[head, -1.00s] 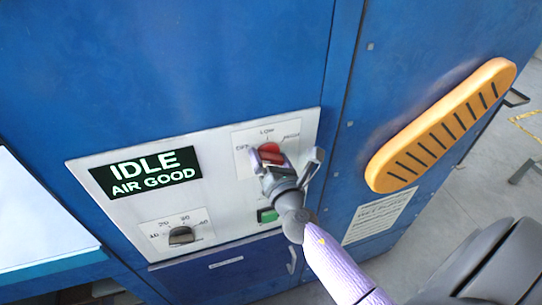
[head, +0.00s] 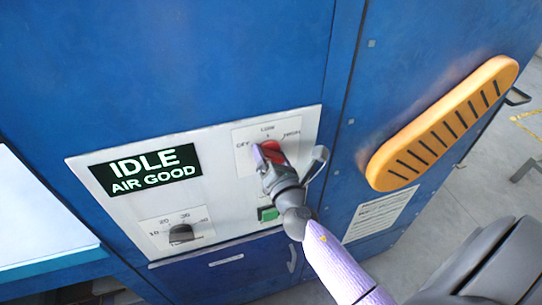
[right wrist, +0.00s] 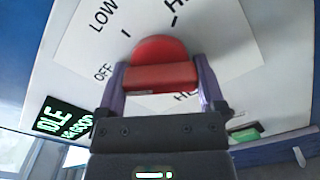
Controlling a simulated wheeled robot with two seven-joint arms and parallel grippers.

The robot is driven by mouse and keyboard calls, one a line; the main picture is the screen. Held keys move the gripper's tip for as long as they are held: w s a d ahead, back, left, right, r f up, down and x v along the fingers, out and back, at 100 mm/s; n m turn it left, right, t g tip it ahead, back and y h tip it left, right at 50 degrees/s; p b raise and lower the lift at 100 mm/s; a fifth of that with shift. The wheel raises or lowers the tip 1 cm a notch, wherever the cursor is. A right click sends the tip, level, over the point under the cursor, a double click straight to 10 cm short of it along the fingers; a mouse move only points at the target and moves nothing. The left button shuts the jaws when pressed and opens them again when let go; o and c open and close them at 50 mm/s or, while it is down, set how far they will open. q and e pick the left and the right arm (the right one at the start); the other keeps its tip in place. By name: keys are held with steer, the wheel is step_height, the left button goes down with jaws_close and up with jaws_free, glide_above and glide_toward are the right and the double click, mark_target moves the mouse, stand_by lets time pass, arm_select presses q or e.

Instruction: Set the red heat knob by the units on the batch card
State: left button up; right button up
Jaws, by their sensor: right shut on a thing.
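The red heat knob (head: 272,150) is on the upper right of the white control panel (head: 218,213), under a dial marked OFF, LOW and HIGH. My right gripper (head: 268,161) is at the knob. In the right wrist view its two fingers (right wrist: 162,82) stand on either side of the red knob (right wrist: 158,55) and are shut on it. The knob's exact pointing is hard to tell, as the gripper hides part of it and its dial. My left gripper is not in view. I cannot make out a batch card.
A black knob (head: 181,234) with a numbered scale is at the panel's lower left. A display (head: 146,172) reads IDLE, AIR GOOD. A green button (head: 268,214) is close below my gripper. An orange slotted pad (head: 442,124) and a paper notice (head: 378,214) are to the right.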

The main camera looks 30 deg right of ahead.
steer(key=m+b, duration=0.1)
steer(key=m, duration=0.9)
steer(key=shift+m, duration=0.4)
stand_by(0.4)
steer(key=o, duration=1)
steer(key=shift+c, duration=0.2)
steer(key=b+v, duration=0.2)
steer(key=v, duration=0.8)
steer(key=shift+d, duration=0.1)
